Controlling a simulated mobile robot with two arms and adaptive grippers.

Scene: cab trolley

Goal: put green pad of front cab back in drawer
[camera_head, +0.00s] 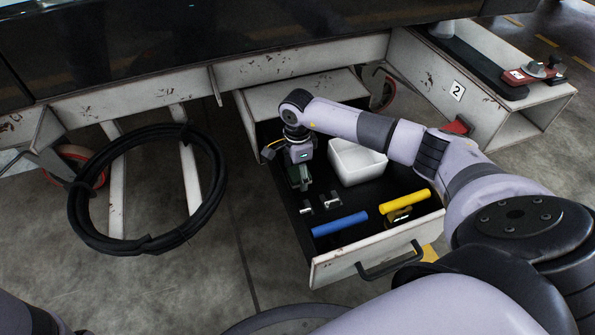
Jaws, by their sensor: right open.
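The drawer (333,268) is pulled open under the trolley, with a dark floor and a worn white front. My right gripper (301,186) points down inside it, at the left side towards the back, and is open. A dark green shape (299,174) shows at its fingers, low over the drawer floor. I take it for the green pad, but the fingers partly hide it, and I cannot tell whether it touches the floor. My left gripper is out of view.
The drawer also holds a white bin (356,163), a blue cylinder (340,223), a yellow cylinder (404,200), a brass-coloured piece (398,216) and small metal parts (330,200). A black handle (388,264) sticks out in front. A black hose coil (85,218) hangs left.

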